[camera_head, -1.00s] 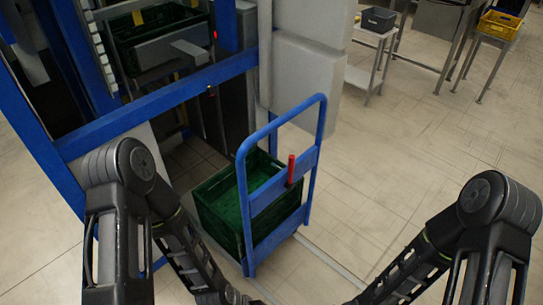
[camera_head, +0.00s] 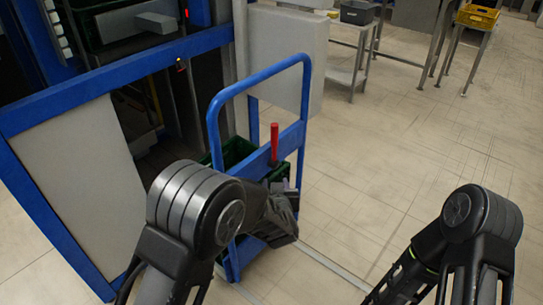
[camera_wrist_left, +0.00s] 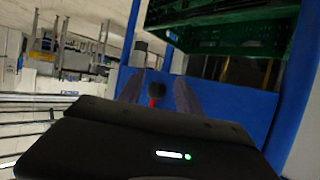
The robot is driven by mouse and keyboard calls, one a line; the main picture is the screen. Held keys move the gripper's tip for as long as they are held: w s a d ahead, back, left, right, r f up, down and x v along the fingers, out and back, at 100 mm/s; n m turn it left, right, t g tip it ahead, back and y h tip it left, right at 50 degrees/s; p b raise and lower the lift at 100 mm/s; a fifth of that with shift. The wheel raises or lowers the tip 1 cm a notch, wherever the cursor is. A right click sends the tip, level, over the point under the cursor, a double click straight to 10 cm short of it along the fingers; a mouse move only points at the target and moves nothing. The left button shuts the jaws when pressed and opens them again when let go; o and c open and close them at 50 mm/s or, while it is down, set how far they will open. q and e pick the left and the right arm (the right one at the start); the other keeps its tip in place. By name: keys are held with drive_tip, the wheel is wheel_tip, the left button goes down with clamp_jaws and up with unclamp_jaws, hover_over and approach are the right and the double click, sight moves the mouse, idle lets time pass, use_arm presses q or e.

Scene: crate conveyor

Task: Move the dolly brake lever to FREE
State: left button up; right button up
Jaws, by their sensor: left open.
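The blue dolly (camera_head: 217,125) stands on the floor with a green crate (camera_head: 235,152) on it. Its red brake lever (camera_head: 274,140) points upright at the crossbar of the handle frame. My left gripper (camera_head: 286,195) is at the dolly's handle side, below the lever's red grip, partly hidden by my own arm. In the left wrist view its open fingers (camera_wrist_left: 158,96) lie on either side of the red lever (camera_wrist_left: 153,102); I cannot tell whether they touch it. Any FREE marking is not readable. My right arm shows at lower right, but its gripper is out of view.
A blue-framed station (camera_head: 120,95) with a grey panel stands left of the dolly. Grey tables with a dark bin (camera_head: 357,12) and a yellow crate (camera_head: 478,16) stand at the back right. The floor right of the dolly is clear.

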sight(275, 135)
use_arm(q)
drive_tip(key=w+r+n+t+y, duration=0.1)
drive_tip(key=r, duration=0.3)
drive_tip(key=w+r+n+t+y+b, duration=0.1)
drive_tip(key=r+y, duration=0.1)
drive_tip(key=r, duration=0.3)
drive_tip(key=w+r+n+t+y+b, duration=0.1)
drive_tip(key=r+y, duration=0.1)
drive_tip(key=r, duration=0.2)
drive_tip(key=shift+d+r, duration=0.3)
drive_tip(key=shift+d, duration=0.1)
use_arm(e)
wheel_tip(275, 135, down, 5)
drive_tip(key=shift+w+d+r, duration=0.1)
use_arm(q)
drive_tip(key=shift+f, duration=0.1)
drive_tip(key=shift+w+a, duration=0.2)
drive_tip(key=shift+w, duration=0.35)
drive_tip(key=b+x, duration=0.1)
drive_tip(key=x, duration=0.5)
drive_tip(key=shift+w+a+b, duration=0.1)
drive_tip(key=shift+w+b, duration=0.2)
drive_tip(key=shift+w, duration=0.05)
use_arm(e)
drive_tip(key=shift+w+d+f, duration=0.15)
drive_tip(key=shift+f, duration=0.65)
use_arm(q)
drive_tip(key=shift+c, duration=0.2)
clamp_jaws()
